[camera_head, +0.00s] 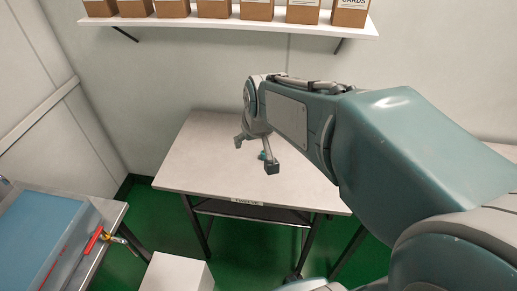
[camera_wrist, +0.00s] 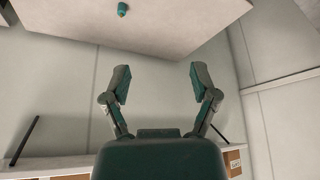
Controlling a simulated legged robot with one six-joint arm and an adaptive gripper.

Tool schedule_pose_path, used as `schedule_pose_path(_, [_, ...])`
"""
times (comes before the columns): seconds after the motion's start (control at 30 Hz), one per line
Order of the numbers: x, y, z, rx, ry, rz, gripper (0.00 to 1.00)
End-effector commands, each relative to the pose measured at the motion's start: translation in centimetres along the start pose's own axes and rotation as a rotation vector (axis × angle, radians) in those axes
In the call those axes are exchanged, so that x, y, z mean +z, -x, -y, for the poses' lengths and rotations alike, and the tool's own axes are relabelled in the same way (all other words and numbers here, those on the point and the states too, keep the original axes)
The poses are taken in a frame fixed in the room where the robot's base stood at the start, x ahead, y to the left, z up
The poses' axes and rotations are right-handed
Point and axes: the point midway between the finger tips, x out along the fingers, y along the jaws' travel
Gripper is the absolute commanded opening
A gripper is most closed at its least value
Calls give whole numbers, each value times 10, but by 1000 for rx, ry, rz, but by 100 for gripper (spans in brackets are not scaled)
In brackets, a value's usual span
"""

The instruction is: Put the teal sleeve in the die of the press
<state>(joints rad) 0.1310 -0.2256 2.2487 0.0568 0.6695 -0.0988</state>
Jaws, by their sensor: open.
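In the wrist view the sleeve (camera_wrist: 122,9) shows whole near the top edge, on the pale tabletop, well beyond the fingertips. My gripper (camera_head: 256,155) hangs over the table, its fingers spread. In the wrist view my gripper (camera_wrist: 160,72) is open with nothing between the fingers. I cannot make out a press or its die in either view.
The table (camera_head: 195,150) is otherwise bare where visible. A wall shelf (camera_head: 225,27) with several cardboard boxes is above it. At lower left, a blue object (camera_head: 40,240) with a red-handled part (camera_head: 94,241) is on a metal bench. A white block (camera_head: 175,273) stands in front.

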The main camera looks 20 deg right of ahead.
Motion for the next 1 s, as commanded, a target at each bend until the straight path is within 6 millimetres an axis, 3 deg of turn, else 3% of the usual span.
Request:
schedule_pose_path(0.2, [-31, -53, -23, 12, -29, 20, 76])
schedule_pose_path(0.5, [-58, -134, -61, 31, -70, 39, 76])
schedule_pose_path(0.8, [-63, -221, -103, 55, -109, 56, 76])
schedule_pose_path(1.0, [-61, -246, -116, 62, -121, 57, 76])
